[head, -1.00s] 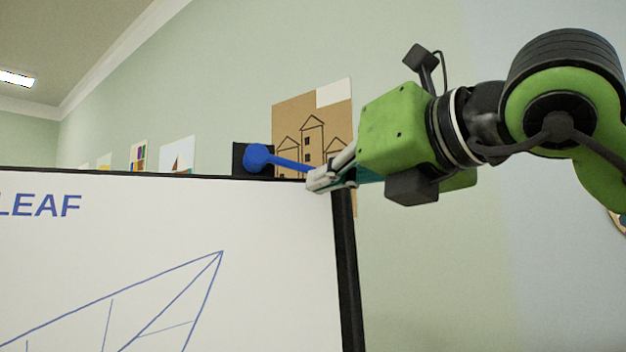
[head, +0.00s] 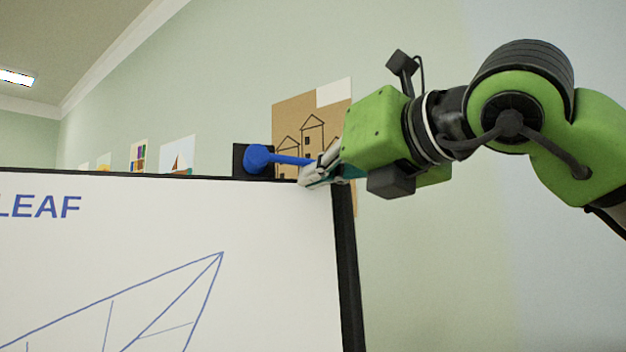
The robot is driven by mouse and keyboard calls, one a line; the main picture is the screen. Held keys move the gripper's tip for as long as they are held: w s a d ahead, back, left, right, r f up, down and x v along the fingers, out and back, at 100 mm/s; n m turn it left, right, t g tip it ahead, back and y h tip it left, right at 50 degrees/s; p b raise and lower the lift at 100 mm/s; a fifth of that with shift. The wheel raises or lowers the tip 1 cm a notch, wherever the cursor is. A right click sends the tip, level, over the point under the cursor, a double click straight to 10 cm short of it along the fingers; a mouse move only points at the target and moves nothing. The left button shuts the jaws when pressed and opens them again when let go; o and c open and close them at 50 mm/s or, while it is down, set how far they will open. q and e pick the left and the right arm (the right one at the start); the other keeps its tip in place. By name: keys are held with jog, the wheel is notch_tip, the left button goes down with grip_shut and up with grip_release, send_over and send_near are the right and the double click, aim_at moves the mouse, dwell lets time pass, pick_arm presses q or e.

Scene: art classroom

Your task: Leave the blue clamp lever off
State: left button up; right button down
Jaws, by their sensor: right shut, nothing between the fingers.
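The blue clamp lever (head: 285,159) has a round blue knob at its left, in front of a black block (head: 239,158) on the top edge of the whiteboard. Its blue arm points right and tilts slightly down, nearly level. My right gripper (head: 304,181) is shut and empty, at the board's top right corner. Its fingertips are at the lever's right end, a little below it in the picture. The gripper hides the lever's tip, and I cannot tell whether they touch. My left gripper is not in view.
The whiteboard (head: 270,230) has a dark frame, blue lettering "LEAF" and a blue line drawing. A brown poster with drawn houses (head: 290,118) and several small pictures hang on the green wall behind. The space right of the board, below my arm, is clear.

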jog(key=shift+w+d+r, duration=0.1)
jog(key=shift+r, duration=0.2)
jog(key=s+d+r+b, duration=0.1)
jog(key=s+d+b, duration=0.2)
jog(key=s, duration=0.5)
jog(key=shift+s+r, duration=0.2)
jog(key=shift+r, duration=0.15)
dwell(0.3)
dwell(0.5)
